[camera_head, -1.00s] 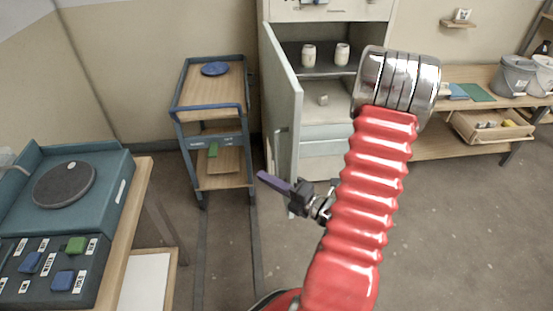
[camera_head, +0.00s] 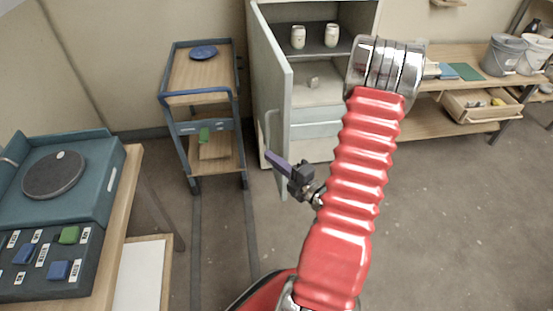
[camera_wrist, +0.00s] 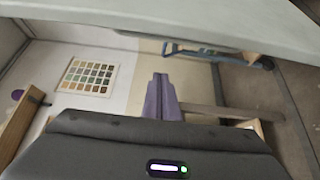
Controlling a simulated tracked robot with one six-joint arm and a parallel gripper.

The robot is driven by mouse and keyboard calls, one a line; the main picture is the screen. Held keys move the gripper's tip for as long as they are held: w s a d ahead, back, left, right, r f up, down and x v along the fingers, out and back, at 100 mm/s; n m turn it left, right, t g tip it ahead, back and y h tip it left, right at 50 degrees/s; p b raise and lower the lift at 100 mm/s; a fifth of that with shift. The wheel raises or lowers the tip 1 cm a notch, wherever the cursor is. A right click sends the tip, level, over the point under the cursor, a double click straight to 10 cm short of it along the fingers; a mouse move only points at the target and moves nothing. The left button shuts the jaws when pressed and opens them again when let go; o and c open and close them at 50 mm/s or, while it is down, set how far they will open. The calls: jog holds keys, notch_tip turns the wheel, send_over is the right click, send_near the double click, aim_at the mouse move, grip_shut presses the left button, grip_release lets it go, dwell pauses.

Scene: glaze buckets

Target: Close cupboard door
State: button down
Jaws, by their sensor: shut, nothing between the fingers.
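The cupboard (camera_head: 318,70) stands at the back centre in the head view. Its grey-green door (camera_head: 268,75) is hinged at the left and stands wide open toward me, with a long handle (camera_head: 269,130) on its outer left face. My gripper (camera_head: 275,160) is shut and empty. In the head view its purple fingers overlap the lower part of the door near the handle's lower end; I cannot tell whether they touch. In the wrist view the shut fingers (camera_wrist: 162,97) point away, and a pale edge, likely the door (camera_wrist: 220,22), crosses the top.
A blue-framed cart (camera_head: 204,105) stands left of the cupboard. A bench with a teal wheel unit (camera_head: 60,180) is at the left. A shelf table (camera_head: 455,75) with buckets (camera_head: 506,54) is at the right. Open floor (camera_head: 450,220) lies at the lower right.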

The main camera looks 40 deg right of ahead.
aim_at(268, 142)
jog(key=w, duration=0.8)
jog(key=shift+s+d, duration=0.2)
jog(key=shift+d, duration=0.45)
jog(key=shift+s+d, duration=0.25)
jog(key=shift+d, duration=0.35)
jog(key=shift+s+d, duration=0.2)
jog(key=shift+d, duration=0.45)
